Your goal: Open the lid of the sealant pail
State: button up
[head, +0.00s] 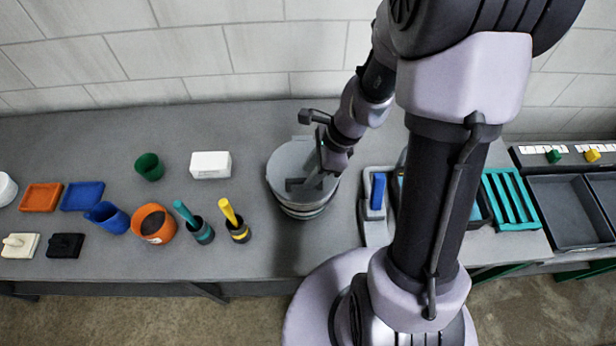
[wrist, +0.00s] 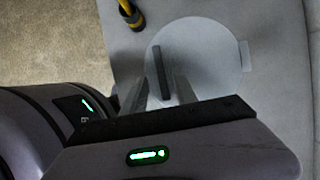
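The sealant pail (head: 306,212) is a round grey pail standing on the bench near the middle of the head view. Its pale grey lid (head: 287,160) lies flat on top and looks closed; it also shows as a disc in the wrist view (wrist: 215,60). A dark bar handle (wrist: 162,72) stands on the lid. My gripper (head: 306,184) is over the lid, pointing down. In the wrist view my gripper (wrist: 163,82) has its two fingers apart, one on each side of the handle, with gaps showing. Contact with the lid cannot be told.
A yellow-handled tool in a dark holder (head: 235,222) and a teal one (head: 195,222) stand left of the pail. A white box (head: 210,164) lies behind them. A grey holder with a blue block (head: 377,192) is close on the right. Bare bench (head: 262,135) lies behind the pail's left.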

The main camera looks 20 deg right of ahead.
jog(key=shift+x, duration=1.05)
grip_shut()
dwell(0.6)
